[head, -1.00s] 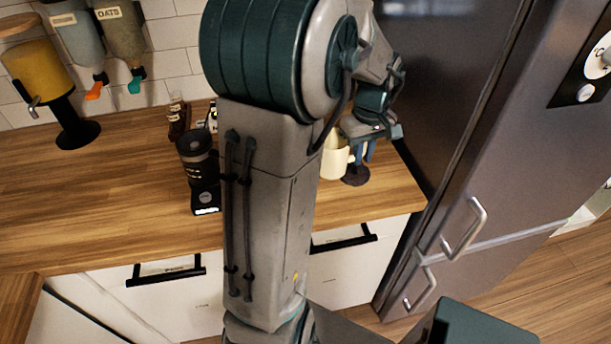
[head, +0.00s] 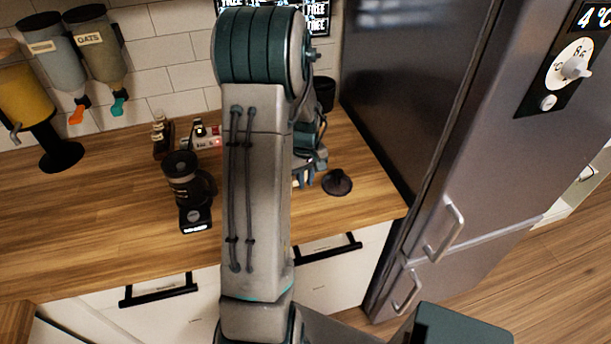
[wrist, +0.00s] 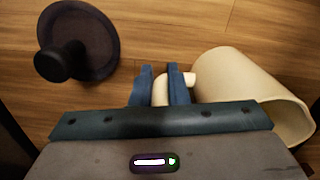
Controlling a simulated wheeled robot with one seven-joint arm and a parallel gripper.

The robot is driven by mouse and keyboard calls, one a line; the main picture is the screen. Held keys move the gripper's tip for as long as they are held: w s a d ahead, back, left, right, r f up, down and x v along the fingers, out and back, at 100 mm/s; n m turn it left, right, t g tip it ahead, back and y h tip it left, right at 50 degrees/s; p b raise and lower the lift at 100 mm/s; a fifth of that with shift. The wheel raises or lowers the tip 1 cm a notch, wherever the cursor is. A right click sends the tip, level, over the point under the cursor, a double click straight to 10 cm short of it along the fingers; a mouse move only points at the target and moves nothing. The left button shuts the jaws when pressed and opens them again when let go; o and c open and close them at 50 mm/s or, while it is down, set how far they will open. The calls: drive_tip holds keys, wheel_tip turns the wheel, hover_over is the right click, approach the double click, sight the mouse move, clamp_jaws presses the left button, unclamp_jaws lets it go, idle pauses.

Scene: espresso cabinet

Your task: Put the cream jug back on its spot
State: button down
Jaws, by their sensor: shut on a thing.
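The cream jug (wrist: 240,85) fills the right of the wrist view, its open mouth toward the lower right. My gripper (wrist: 162,85) is shut on the jug's handle, with a blue finger on each side of it. In the head view my gripper (head: 308,178) is partly behind my own arm, over the right part of the counter. The jug's body is hidden there. I cannot tell whether the jug touches the counter. No marked spot for the jug is clear in either view.
A dark round-based thing with a knob (head: 337,182) stands right of my gripper; it also shows in the wrist view (wrist: 85,45). A black grinder-like device (head: 188,185) stands left of my arm. A dark canister (head: 323,93) is behind. The fridge (head: 420,130) bounds the right.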

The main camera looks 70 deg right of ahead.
drive_tip(key=shift+f+b, duration=0.25)
drive_tip(key=shift+b, duration=0.05)
drive_tip(key=c, duration=1.4)
unclamp_jaws()
drive_tip(key=shift+r, duration=0.1)
